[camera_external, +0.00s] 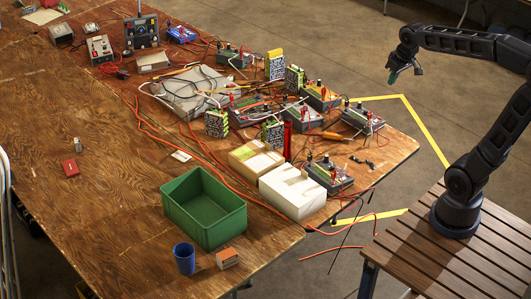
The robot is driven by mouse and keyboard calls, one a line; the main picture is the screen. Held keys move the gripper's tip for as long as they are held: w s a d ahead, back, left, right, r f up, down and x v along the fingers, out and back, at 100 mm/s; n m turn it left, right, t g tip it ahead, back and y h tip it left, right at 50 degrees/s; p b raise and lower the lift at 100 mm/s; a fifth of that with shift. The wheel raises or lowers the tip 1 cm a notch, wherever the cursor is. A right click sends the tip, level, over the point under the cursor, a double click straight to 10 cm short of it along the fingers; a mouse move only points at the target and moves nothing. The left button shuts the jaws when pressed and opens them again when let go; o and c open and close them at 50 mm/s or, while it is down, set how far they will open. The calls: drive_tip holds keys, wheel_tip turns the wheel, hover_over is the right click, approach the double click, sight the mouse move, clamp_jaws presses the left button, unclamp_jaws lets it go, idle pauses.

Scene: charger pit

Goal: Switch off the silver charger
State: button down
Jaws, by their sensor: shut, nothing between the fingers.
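A silver-grey box with dark knobs and a red part on its front (100,49) stands at the far left of the table, and it looks like the silver charger. A smaller grey metal box (60,34) stands to its left. I cannot tell for certain which one is the silver charger, and its switch is too small to make out. My gripper (391,78) hangs in the air at the upper right, beyond the table's right edge, pointing down. It is shut and empty, far from both grey boxes.
A dark panel device (141,33) and a blue box (181,34) stand behind. Several devices with red and black leads crowd the table's right part, with loose cables. A green bin (203,210), white box (293,192) and blue cup (184,259) stand in front. The left wooden surface (70,115) is mostly clear.

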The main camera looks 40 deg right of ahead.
drive_tip(key=w+d+g, duration=0.1)
drive_tip(key=w+d, duration=0.1)
drive_tip(key=w, duration=1.2)
drive_tip(key=m+g, duration=0.2)
drive_tip(key=g, duration=0.1)
hover_over(314, 116)
wheel_tip(314, 116, down, 30)
drive_tip(key=shift+s+d+y, duration=0.1)
drive_tip(key=shift+d+y, duration=0.3)
drive_tip(key=shift+d, duration=0.05)
drive_tip(key=shift+t, duration=0.3)
drive_tip(key=f, duration=0.9)
drive_tip(key=a+f, duration=0.1)
drive_tip(key=f, duration=0.4)
